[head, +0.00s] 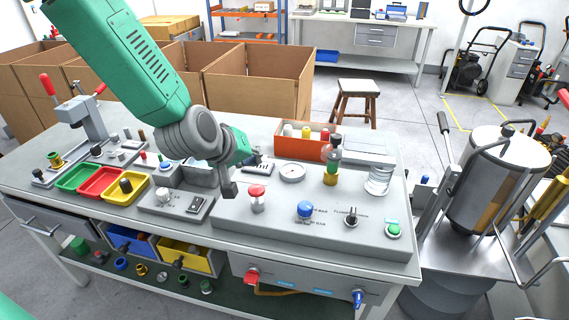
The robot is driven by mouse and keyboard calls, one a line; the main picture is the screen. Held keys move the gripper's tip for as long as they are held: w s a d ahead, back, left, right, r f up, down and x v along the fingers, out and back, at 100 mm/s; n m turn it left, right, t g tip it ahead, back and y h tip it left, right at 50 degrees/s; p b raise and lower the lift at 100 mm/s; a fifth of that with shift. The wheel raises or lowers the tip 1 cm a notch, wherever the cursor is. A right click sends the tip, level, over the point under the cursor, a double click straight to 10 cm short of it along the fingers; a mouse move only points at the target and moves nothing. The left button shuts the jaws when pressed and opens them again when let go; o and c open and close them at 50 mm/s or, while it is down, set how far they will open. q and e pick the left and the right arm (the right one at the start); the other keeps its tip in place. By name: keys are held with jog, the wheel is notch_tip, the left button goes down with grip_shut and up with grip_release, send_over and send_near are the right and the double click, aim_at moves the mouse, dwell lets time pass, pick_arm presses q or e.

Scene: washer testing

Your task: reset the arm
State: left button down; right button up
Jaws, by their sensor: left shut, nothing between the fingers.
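My green left arm reaches in from the upper left over the workbench (120,225). My left gripper (229,188) is shut and empty, pointing down above the grey test panel (280,225). Its tip is just left of the red button (257,192), seemingly apart from it. A blue button (305,209), a black knob (351,214) and a green button (394,230) sit farther right on the panel. The gripper and wrist hide part of the panel's left side. My right gripper is not in view.
A brass fitting (331,176) and a clear cylinder (378,180) stand at right. Green, red and yellow trays (100,184) and a lever press (88,118) are at left. Cardboard boxes (255,85) stand behind.

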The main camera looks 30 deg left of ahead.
pick_arm(q)
jog(key=s+f, duration=0.1)
jog(key=f, duration=0.2)
jog(key=s+f+m+g, duration=0.1)
jog(key=s+f, duration=0.1)
jog(key=f, duration=0.1)
jog(key=s+d+f+g, duration=0.1)
jog(key=s+f, duration=0.1)
jog(key=f, duration=0.1)
jog(key=shift+m+b, duration=0.4)
jog(key=s+d+f+m+g+b, duration=0.1)
jog(key=s+f+m+g, duration=0.2)
jog(key=s+f, duration=0.6)
jog(key=s+d+f+m+g+b, duration=0.1)
jog(key=s+f+m+g, duration=0.2)
jog(key=s+f, duration=0.7)
jog(key=s, duration=0.6)
jog(key=shift+d+m+g+y, duration=0.25)
jog(key=shift+m+g+y, duration=0.05)
jog(key=shift+m+y, duration=0.1)
jog(key=shift+w+f, duration=0.15)
jog(key=shift+w, duration=0.05)
